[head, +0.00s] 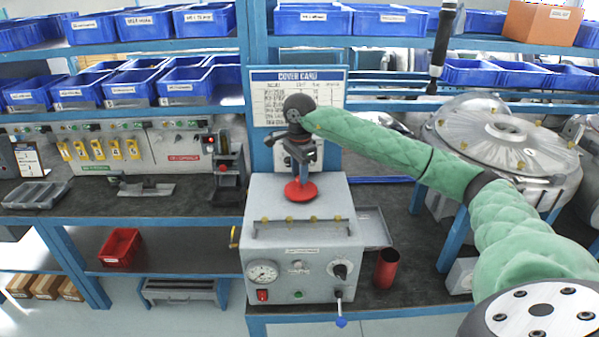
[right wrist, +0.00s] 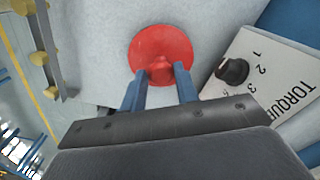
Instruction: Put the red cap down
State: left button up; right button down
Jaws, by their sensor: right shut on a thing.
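The red cap (head: 300,191) is a round disc with a small knob on top. It also shows in the right wrist view (right wrist: 160,45). My right gripper (head: 301,172) points down and is shut on the knob, with one blue finger on each side in the right wrist view (right wrist: 159,75). The cap is over the top of the grey machine box (head: 290,235), toward its back. I cannot tell whether its underside touches the box or hangs just above it. My left gripper is not in view.
The box has a rail with brass knobs (head: 300,220) along its front top edge. A torque dial plate (right wrist: 232,70) is close beside the cap. A red cup (head: 387,268) stands right of the box. A large metal blower housing (head: 505,140) is at the right.

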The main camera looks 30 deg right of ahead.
jog(key=shift+f, duration=0.1)
jog(key=c, duration=1.1)
grip_release()
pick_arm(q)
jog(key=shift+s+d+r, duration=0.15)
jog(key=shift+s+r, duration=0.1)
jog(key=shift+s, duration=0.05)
pick_arm(e)
jog(key=shift+o, duration=0.2)
jog(key=shift+r, duration=0.25)
